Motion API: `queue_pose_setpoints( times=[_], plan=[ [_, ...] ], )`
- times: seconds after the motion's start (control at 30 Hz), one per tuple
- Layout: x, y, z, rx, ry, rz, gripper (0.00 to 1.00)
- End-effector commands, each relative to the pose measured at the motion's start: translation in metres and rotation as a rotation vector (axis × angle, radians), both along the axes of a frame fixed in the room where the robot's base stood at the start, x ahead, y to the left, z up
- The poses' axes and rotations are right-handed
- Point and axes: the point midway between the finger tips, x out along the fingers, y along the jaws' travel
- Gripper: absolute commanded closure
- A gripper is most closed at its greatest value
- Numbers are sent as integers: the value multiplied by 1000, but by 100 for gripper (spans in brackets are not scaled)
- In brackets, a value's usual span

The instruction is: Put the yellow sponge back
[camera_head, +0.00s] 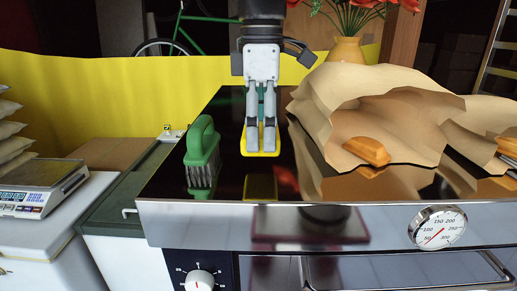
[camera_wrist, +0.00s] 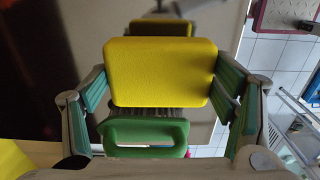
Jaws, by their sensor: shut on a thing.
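The yellow sponge (camera_head: 245,145) is in my gripper (camera_head: 261,148), in the head view above the dark glossy top of the oven (camera_head: 225,112). Its reflection shows below it, apart from it, so it appears to be off the surface. In the wrist view the sponge (camera_wrist: 160,72) lies flat-faced between the green finger pads of my gripper (camera_wrist: 162,85). The fingers cover part of the sponge in the head view.
A green-handled brush (camera_head: 202,142) stands on the oven top just left of the sponge. Crumpled paper bags (camera_head: 335,95) with bread rolls (camera_head: 367,150) fill the right side. A vase (camera_head: 346,50) of red flowers stands behind. A scale (camera_head: 38,190) is far left.

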Motion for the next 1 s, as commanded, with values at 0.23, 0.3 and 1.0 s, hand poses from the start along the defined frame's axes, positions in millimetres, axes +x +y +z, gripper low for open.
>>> queue_pose_setpoints(
  times=[0.23,0.3,1.0],
  plan=[
    [-1,-1,-31,-2,3,-1,52],
    [-1,0,-39,-1,3,0,52],
    [0,0,-44,0,0,-1,2]
  ],
)
